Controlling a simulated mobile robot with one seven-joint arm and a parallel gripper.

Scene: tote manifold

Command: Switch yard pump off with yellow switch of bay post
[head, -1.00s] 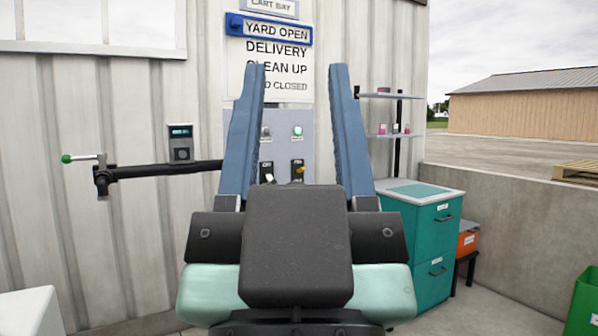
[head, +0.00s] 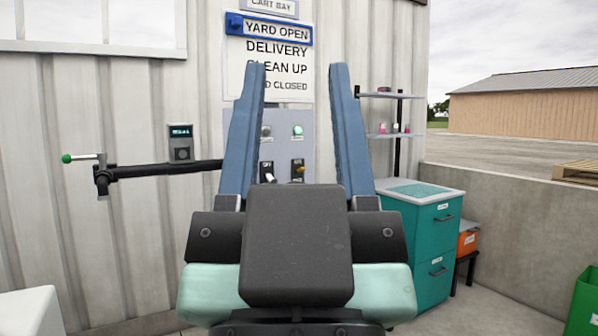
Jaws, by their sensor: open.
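The bay post's grey panel (head: 281,130) shows on the corrugated wall, between the fingers of my gripper (head: 298,72). The yellow switch (head: 299,172) is at the panel's lower right, on a dark plate. A second switch (head: 267,170) with a pale lever on a dark plate is to its left. A green lamp (head: 297,130) is above the yellow switch, and a grey lamp (head: 266,131) is above the other. My gripper is open and empty, its blue fingers either side of the panel in this view. The palm hides what lies below the switches.
A dark pipe with a green-knobbed lever (head: 85,157) runs from the left towards the panel. A small display box (head: 180,142) is above it. A teal cabinet (head: 425,243) stands right, with a wall shelf (head: 392,96) above it. A sign board (head: 270,57) hangs above the panel.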

